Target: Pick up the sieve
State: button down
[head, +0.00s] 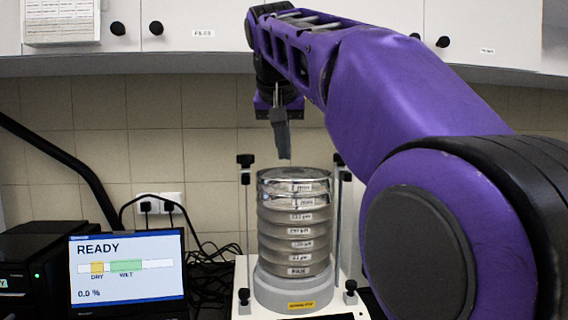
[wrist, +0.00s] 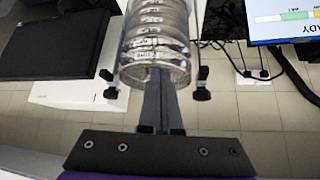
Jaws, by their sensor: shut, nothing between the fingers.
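A stack of round metal sieves (head: 293,230) with small white labels stands upright on the grey shaker base (head: 291,287). In the wrist view the sieve stack (wrist: 157,30) shows at the top centre. My gripper (head: 285,156) points down just above the top sieve (head: 293,176), slightly left of the stack's middle. Its fingers are shut and empty. In the wrist view the closed gripper (wrist: 158,75) overlaps the rim of the top sieve. I cannot tell from this whether the fingertips touch it.
Two upright rods with black clamp knobs (head: 245,160) flank the stack. A screen (head: 126,266) reading READY and a black box (head: 30,250) stand at the left. Cables (head: 205,255) hang by the wall sockets. White cupboards (head: 200,30) run above.

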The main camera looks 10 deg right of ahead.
jog(key=p+v, duration=0.1)
jog(key=v, duration=0.7)
jog(key=shift+p, duration=0.3)
jog(key=c, duration=1.4)
grip_release()
jog(key=shift+s+r, duration=0.15)
jog(key=shift+r, duration=0.15)
jog(key=shift+o, duration=1.2)
jog(key=shift+f, duration=0.2)
jog(key=shift+o, duration=1.1)
notch_tip(320, 180, down, 6)
jog(key=w+m+g+y, duration=0.1)
jog(key=m+y, duration=0.2)
jog(key=m, duration=0.1)
jog(key=shift+w+d+m+g, duration=0.35)
jog(key=shift+d+m+g, duration=0.05)
jog(key=shift+d, duration=0.05)
jog(key=m+t+y, duration=0.4)
jog(key=m+y, duration=0.4)
jog(key=m, duration=1.2)
send_near(269, 193)
jog(key=w+a, duration=0.2)
jog(key=w, duration=0.1)
jog(key=shift+w+a+r, duration=0.3)
jog(key=shift+a+r, duration=0.05)
jog(key=shift+a, duration=0.05)
jog(key=shift+x, duration=2.65)
